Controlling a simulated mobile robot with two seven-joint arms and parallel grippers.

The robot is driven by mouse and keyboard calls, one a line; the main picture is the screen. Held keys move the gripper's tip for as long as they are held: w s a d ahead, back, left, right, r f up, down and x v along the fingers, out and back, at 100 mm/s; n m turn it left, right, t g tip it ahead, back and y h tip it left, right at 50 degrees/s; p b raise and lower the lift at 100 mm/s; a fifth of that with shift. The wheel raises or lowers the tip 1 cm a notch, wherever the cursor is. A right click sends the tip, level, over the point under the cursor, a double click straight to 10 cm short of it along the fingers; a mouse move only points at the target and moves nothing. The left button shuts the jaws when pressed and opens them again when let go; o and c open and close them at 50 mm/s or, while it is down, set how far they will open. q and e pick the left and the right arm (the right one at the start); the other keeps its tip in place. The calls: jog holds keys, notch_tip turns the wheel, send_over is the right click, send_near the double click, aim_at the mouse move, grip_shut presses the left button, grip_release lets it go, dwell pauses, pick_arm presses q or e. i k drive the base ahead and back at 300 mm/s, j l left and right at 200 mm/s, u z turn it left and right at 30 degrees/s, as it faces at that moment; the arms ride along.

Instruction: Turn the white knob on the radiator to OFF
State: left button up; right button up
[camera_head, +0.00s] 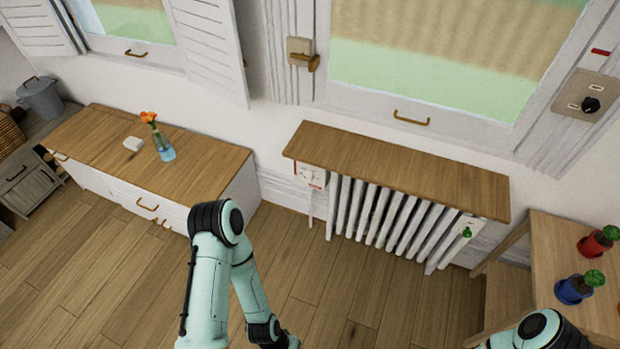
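The white radiator (377,213) stands against the wall under a wooden shelf. At its left end is a small white panel (309,175) with red marks. A white knob there cannot be told clearly from the panel at this size, and its setting cannot be read. A green knob (467,232) sits on a pale plate at the radiator's right end. My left arm reaches down in front of the drawer unit, left of the radiator, and its gripper is not visible. Only a part of my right arm shows at the bottom right; its gripper is out of view.
The wooden shelf (400,168) overhangs the radiator. A wooden table (552,236) with red and blue pots stands close at right. A low drawer unit (215,163) with a flower vase stands at left. A black knob (590,104) is on the wall. Floor before the radiator is clear.

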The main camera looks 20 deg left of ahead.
aim_at(307, 176)
jog(key=i+j, duration=0.25)
jog(key=j, duration=0.2)
jog(key=i+j, duration=0.2)
jog(key=j, duration=0.2)
jog(key=i+j, duration=0.25)
jog(key=j, duration=0.2)
jog(key=i+j, duration=0.2)
jog(key=j, duration=0.2)
